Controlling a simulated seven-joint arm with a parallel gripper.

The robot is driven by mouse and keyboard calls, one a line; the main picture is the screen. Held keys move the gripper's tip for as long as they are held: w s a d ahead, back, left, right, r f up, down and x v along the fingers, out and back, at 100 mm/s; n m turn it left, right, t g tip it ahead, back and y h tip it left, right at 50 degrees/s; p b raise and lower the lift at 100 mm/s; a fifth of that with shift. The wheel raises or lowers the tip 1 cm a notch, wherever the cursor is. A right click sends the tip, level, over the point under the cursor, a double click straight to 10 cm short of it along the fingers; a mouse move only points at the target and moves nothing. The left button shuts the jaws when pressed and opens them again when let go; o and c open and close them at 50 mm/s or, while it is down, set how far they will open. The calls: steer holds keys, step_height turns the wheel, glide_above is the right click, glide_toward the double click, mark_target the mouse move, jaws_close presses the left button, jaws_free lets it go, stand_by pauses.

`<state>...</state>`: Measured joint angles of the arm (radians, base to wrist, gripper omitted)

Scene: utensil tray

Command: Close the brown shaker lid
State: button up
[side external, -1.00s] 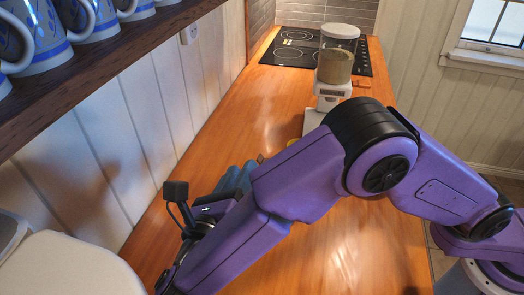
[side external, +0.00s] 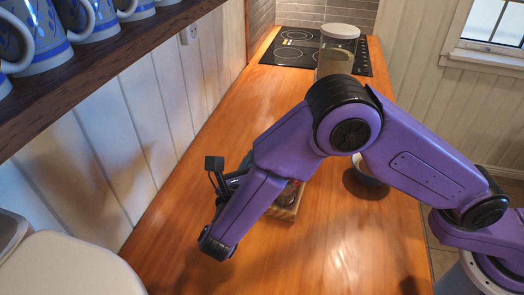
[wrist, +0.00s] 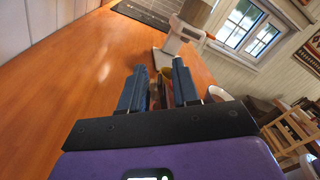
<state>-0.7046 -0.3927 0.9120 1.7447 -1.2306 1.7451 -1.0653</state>
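My gripper (wrist: 158,68) shows in the wrist view with its two blue-grey fingers apart, so it is open. Between and beyond the fingers are narrow brown and reddish shapes (wrist: 154,95) and a bit of yellow, partly hidden. I cannot tell whether any of these is the brown shaker or its lid. In the side view my arm covers most of the gripper. A wooden tray (side external: 286,213) with reddish items shows just past my forearm. No shaker lid can be made out clearly in either view.
A dark bowl (side external: 365,184) stands right of the tray; a white bowl edge (wrist: 220,94) shows in the wrist view. A mug shelf (side external: 110,50) overhangs the left. The counter's front is clear.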

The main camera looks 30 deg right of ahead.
steer(key=shift+x, duration=1.05)
jaws_close()
